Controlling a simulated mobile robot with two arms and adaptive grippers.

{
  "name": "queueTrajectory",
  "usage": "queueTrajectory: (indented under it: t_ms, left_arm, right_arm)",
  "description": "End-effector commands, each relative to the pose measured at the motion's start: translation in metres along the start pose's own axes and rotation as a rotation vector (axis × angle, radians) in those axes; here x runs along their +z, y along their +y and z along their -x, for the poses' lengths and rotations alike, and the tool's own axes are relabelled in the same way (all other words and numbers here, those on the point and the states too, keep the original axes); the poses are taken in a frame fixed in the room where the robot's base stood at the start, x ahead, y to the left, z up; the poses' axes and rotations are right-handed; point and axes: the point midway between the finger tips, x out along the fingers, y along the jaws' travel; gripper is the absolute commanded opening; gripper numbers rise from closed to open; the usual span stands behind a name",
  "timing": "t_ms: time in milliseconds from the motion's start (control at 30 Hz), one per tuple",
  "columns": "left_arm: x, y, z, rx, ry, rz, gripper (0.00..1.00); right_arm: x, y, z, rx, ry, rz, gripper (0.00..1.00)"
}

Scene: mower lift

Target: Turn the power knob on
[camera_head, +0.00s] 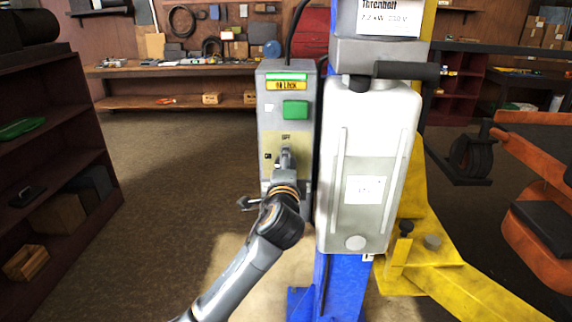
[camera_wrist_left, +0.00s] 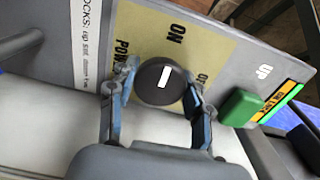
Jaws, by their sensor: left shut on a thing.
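The power knob (camera_wrist_left: 155,90) is a round black knob with a white mark, set on a tan plate on the grey control box (camera_head: 267,115). In the left wrist view its mark lies roughly along the direction of the word ON, with OFF to the knob's right. My left gripper (camera_wrist_left: 156,108) has one finger on each side of the knob and is shut on it. In the head view this gripper (camera_head: 285,165) is at the plate and hides most of the knob. My right gripper is not in view.
A green button (camera_head: 295,110) sits above the plate on the box. A white tank (camera_head: 368,170) on the blue lift column (camera_head: 333,275) stands close on the right. Yellow lift arms (camera_head: 450,275) reach out to the right. Shelves (camera_head: 60,150) stand at the left, with open floor between.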

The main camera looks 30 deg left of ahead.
Motion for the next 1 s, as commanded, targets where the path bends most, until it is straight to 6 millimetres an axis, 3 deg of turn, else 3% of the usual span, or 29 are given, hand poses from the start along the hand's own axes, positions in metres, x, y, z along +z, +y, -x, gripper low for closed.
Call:
queueTrajectory:
  t_ms: [33, 67, 167, 567, 1000]
  left_arm:
    - [0.0, 0.001, 0.0, 0.002, 0.0, 0.003, 0.18]
    - [0.0, 0.001, 0.0, 0.002, 0.0, 0.003, 0.55]
    - [0.0, 0.001, 0.0, 0.002, 0.0, 0.002, 0.73]
    - [-0.001, 0.001, 0.006, 0.001, 0.002, 0.0, 0.73]
    - [0.0, 0.001, 0.091, 0.003, 0.003, 0.004, 0.73]
  right_arm:
    - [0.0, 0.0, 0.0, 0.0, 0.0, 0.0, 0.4]
    - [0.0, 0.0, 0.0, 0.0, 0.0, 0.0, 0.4]
    - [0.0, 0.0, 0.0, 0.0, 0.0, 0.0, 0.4]
    - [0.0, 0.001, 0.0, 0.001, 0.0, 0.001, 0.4]
    - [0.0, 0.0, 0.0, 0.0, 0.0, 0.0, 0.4]
